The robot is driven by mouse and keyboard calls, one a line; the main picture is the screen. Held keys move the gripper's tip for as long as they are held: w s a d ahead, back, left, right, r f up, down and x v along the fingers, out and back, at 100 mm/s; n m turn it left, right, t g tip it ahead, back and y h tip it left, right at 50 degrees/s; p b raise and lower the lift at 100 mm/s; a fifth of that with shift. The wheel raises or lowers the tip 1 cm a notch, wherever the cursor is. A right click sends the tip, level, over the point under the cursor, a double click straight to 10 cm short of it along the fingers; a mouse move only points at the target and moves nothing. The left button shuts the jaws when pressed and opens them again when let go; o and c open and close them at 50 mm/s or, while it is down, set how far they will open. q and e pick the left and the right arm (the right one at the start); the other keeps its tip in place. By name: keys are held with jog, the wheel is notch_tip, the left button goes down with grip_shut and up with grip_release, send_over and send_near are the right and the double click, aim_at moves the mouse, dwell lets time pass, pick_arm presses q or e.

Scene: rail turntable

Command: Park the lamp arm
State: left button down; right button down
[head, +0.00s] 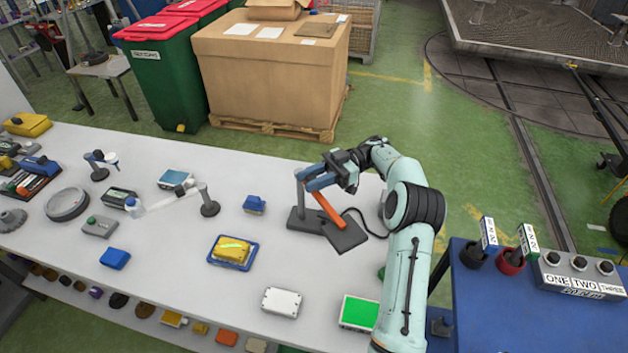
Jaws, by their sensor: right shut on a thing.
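A grey stand (300,194) with an upright post rises from a dark flat base on the white table. An orange arm (329,210) slants down to the right beside the post, over a dark square plate (347,236). I take this to be the lamp arm. My right gripper (318,183) reaches in from the right and is shut at the upper end of the orange arm, close to the post top. The fingers hide the exact contact and the joint there. My left gripper is not in view.
A small jointed device (209,207) stands on the table to the left. A blue tray (215,262) holding a yellow box, a white box (282,302) and a green-topped box (359,312) lie in front. A blue stand with a button box (580,275) is at right.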

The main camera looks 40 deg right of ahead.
jog(key=shift+d, duration=0.1)
dwell(0.4)
jog(key=c, duration=0.9)
grip_release()
jog(key=shift+r, duration=10)
